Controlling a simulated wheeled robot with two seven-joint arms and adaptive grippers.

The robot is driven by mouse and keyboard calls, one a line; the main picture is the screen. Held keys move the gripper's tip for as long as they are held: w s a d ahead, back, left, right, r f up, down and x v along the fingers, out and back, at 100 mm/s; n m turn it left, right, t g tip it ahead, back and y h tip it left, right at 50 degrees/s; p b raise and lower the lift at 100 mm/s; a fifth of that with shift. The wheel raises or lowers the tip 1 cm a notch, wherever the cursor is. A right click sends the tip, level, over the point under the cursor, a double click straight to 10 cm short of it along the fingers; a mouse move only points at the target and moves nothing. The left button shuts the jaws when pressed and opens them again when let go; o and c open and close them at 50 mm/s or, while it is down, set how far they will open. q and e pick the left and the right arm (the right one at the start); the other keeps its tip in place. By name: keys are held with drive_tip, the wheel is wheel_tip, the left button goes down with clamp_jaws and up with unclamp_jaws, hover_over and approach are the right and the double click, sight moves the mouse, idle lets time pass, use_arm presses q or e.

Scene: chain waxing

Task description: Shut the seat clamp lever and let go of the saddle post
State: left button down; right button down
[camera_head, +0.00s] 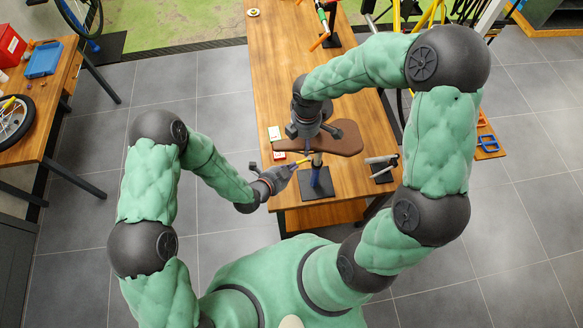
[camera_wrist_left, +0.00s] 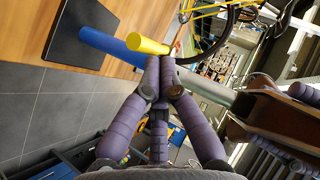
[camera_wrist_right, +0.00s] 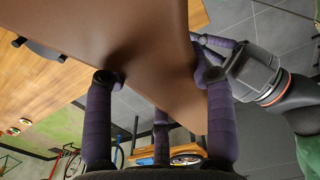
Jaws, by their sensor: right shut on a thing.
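The brown saddle (camera_head: 347,139) sits over the blue seat tube (camera_head: 316,178), which stands on a black base plate (camera_head: 303,188). The silver saddle post (camera_wrist_left: 205,91) runs between tube and saddle in the left wrist view. The yellow clamp lever (camera_wrist_left: 147,44) lies at the top of the blue tube (camera_wrist_left: 103,45). My left gripper (camera_head: 291,168) has its fingertips together, close beside the lever; the left wrist view shows them (camera_wrist_left: 160,62) at its edge, contact unclear. My right gripper (camera_head: 305,130) is shut on the saddle, its fingers on both sides of it (camera_wrist_right: 165,80).
The wooden bench (camera_head: 275,80) is mostly bare behind the saddle. A second small stand with a dark base (camera_head: 382,172) stands right of the tube. A bicycle wheel and frame stand to the right.

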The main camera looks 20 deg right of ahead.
use_arm(q)
drive_tip(key=shift+w+a+m+g+h, duration=0.1)
drive_tip(key=shift+w+m+g+h, duration=0.3)
drive_tip(key=shift+w+m+g, duration=0.35)
use_arm(e)
drive_tip(key=shift+r, duration=0.1)
use_arm(q)
drive_tip(key=shift+w+a+r+m+g, duration=0.1)
drive_tip(key=shift+w+m+g, duration=0.25)
drive_tip(key=shift+m+g, duration=0.3)
drive_tip(key=w+d+m+g, duration=0.4)
drive_tip(key=w+d, duration=0.1)
drive_tip(key=w, duration=0.2)
drive_tip(key=shift+w+d+h, duration=0.2)
drive_tip(key=shift+w+h, duration=0.1)
drive_tip(key=shift+w, duration=0.1)
idle(0.5)
idle(0.5)
drive_tip(key=shift+s+d, duration=0.1)
drive_tip(key=shift+s, duration=0.05)
